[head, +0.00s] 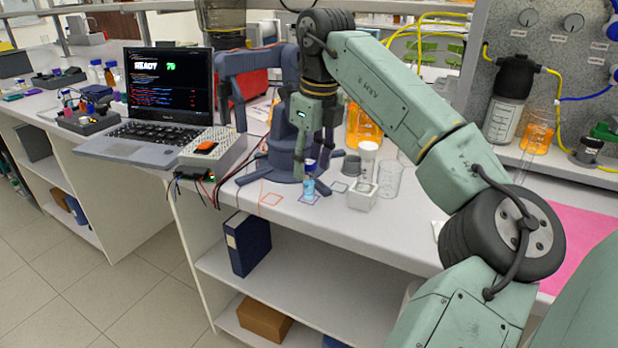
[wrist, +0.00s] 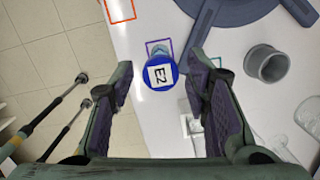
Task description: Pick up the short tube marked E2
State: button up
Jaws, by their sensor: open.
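The short tube marked E2 (wrist: 160,73) shows in the wrist view from above, with a blue cap and a white E2 label on top. In the head view the tube (head: 309,182) stands upright near the bench's front edge, at a purple outlined square. My gripper (wrist: 160,84) is open, its two dark-padded fingers to either side of the tube in the picture, with gaps on both sides. Whether the fingertips are at cap height I cannot tell.
An orange outlined square (head: 271,200) is bare. The bench edge drops off at the front.

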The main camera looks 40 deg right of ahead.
aim_at(307, 177)
jog(key=f, duration=0.3)
jog(key=f+p, duration=0.1)
jog(key=shift+w+a+f, duration=0.1)
jog(key=shift+w+f, duration=0.15)
jog(key=shift+w, duration=0.15)
jog(key=c, duration=1)
jog(key=shift+r, duration=0.1)
